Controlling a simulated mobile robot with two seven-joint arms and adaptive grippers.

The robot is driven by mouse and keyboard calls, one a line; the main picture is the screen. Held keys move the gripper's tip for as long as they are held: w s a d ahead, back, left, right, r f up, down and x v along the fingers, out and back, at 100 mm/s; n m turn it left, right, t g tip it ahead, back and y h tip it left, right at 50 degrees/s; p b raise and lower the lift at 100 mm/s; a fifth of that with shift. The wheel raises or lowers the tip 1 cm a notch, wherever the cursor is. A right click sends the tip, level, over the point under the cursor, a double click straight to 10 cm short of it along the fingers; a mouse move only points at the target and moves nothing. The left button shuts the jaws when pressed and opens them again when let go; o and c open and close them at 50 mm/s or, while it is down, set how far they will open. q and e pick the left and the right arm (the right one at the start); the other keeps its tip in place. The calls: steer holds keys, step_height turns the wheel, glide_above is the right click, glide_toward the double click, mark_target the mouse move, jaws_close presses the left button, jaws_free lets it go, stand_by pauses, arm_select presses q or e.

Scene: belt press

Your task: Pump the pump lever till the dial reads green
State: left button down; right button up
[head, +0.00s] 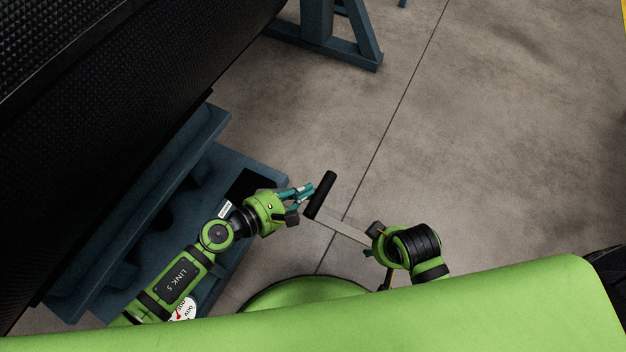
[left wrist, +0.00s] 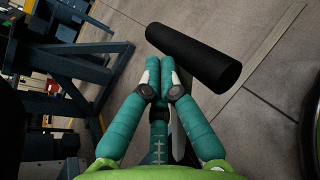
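The pump lever is a flat metal bar (head: 345,229) with a black cylindrical handle (head: 320,195) across its end. The handle also shows large in the left wrist view (left wrist: 195,56). My left gripper (head: 304,192) is just left of the handle; its teal fingers (left wrist: 159,65) are together with nothing seen between them, and the handle lies beside the tips, not in the grasp. I cannot tell whether they touch. My right gripper (head: 376,242) is near the bar's lower right end; its fingers are mostly hidden. The white dial (head: 186,309) is partly covered; red marking shows, its needle cannot be read.
A blue steel frame (head: 215,130) and a large black belt (head: 110,90) fill the left side. A blue stand leg (head: 335,45) is at the top. Bare concrete floor (head: 500,130) lies open on the right.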

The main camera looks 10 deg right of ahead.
arm_select(q)
steer(key=shift+w+a+r+p, duration=0.4)
steer(key=shift+w+a+r, duration=0.25)
steer(key=shift+a+r, duration=0.35)
steer(key=shift+w+a+r+p, duration=0.25)
steer(key=shift+w+a+r, duration=0.35)
steer(key=shift+a+r, duration=0.2)
steer(key=shift+w+a+r+p, duration=0.2)
steer(key=shift+w+a+r, duration=0.4)
steer(key=shift+a+r, duration=0.2)
